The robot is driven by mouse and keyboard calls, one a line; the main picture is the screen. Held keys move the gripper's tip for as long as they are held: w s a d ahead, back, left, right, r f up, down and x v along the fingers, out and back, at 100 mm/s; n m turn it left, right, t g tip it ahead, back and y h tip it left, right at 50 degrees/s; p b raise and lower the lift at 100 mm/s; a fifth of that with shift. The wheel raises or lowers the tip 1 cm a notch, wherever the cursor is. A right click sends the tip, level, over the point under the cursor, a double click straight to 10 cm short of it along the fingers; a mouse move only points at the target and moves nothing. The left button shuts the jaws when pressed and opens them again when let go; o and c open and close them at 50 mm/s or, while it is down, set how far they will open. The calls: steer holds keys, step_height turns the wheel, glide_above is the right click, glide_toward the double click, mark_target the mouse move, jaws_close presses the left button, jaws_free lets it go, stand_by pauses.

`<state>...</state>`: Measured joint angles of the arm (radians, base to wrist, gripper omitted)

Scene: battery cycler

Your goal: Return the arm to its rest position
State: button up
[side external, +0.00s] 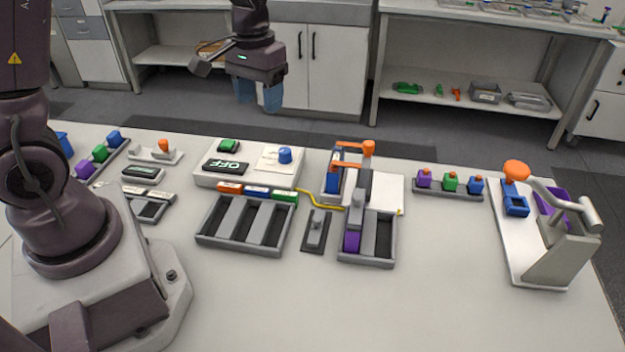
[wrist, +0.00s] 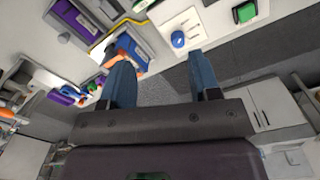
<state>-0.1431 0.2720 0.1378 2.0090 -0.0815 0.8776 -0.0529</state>
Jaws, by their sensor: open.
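My gripper (side external: 257,97) hangs in the air above the far edge of the table in the side external view, behind the white cycler unit. Its two blue fingers point down, stand apart and hold nothing. In the wrist view the open gripper (wrist: 163,85) shows both blue fingers with grey floor and the table edge between them. Part of my arm above the gripper is cut off by the top of the side external view.
The cycler unit (side external: 205,178) has an "OFF" display and a blue knob (side external: 285,154). Grey trays (side external: 245,245), an orange-levered fixture (side external: 368,149), a rack of colored blocks (side external: 449,190) and a press (side external: 560,250) stand on the table. The table front is clear.

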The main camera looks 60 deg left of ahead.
steer(key=s+d+r+m+t, duration=0.2)
steer(key=s+d+r, duration=0.2)
steer(key=s+r, duration=0.2)
steer(key=s+d+r+m+t, duration=0.2)
steer(key=s+d+r+t, duration=0.1)
steer(key=s+r, duration=0.3)
steer(key=shift+s+d+r+t, duration=0.2)
steer(key=shift+s+d+t, duration=0.1)
steer(key=shift+s+d, duration=0.7)
